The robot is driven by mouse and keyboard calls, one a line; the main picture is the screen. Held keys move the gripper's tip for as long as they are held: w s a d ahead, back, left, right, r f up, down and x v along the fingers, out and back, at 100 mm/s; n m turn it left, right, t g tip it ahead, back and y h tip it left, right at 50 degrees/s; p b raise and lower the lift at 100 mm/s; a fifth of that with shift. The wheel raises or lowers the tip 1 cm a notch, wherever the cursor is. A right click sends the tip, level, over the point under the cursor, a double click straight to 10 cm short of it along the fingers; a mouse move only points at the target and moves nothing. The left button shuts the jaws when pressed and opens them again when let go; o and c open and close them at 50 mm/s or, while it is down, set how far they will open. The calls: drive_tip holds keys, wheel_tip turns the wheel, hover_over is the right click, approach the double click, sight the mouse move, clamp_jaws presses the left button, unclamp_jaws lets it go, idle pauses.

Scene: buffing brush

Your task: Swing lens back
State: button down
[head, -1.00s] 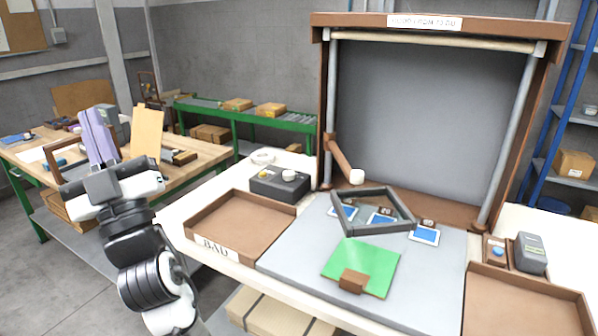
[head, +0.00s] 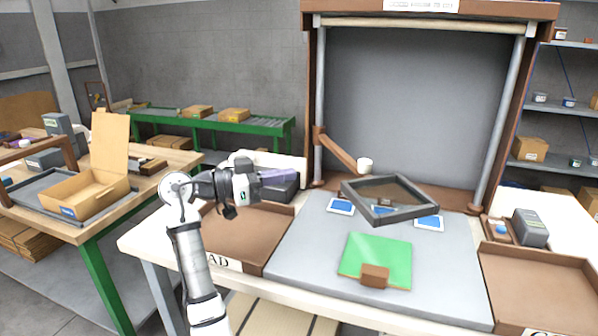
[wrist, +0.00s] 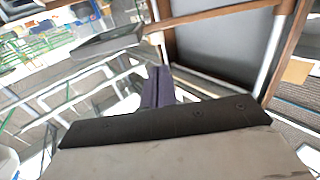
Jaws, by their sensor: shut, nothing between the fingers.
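The lens (head: 390,197) is a clear pane in a dark grey angular frame. It stands over the grey work surface in front of the dark back panel and over blue-and-white cards. A brown swing arm (head: 340,150) with a white knob (head: 364,165) at its end reaches from the left post toward the frame. My gripper (head: 282,177), with purple fingers, is shut and empty left of the lens, above the brown left tray and apart from the frame. The purple fingers (wrist: 158,88) also show closed together in the wrist view.
A green board (head: 375,258) with a brown block lies at the front of the work surface. Brown trays flank it, the left tray (head: 235,238) under my arm. A dark box (head: 275,187) stands behind my gripper. The left post (head: 319,110) rises beside the swing arm.

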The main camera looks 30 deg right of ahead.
drive_tip(key=p+x, duration=0.4)
drive_tip(key=x, duration=1)
drive_tip(key=shift+s, duration=0.25)
drive_tip(key=shift+d, duration=0.1)
drive_tip(key=w+d+n+t+y+p, duration=0.1)
drive_tip(key=d+n+t, duration=0.3)
drive_tip(key=d, duration=0.9)
drive_tip(key=w+d+n+t+y+p, duration=0.1)
drive_tip(key=d+n+t+p, duration=0.2)
drive_tip(key=d+t, duration=0.7)
drive_tip(key=d+n, duration=0.2)
drive_tip(key=d, duration=0.1)
drive_tip(key=shift+d+r+y, duration=0.2)
drive_tip(key=shift+r+y, duration=0.1)
drive_tip(key=shift+r, duration=0.05)
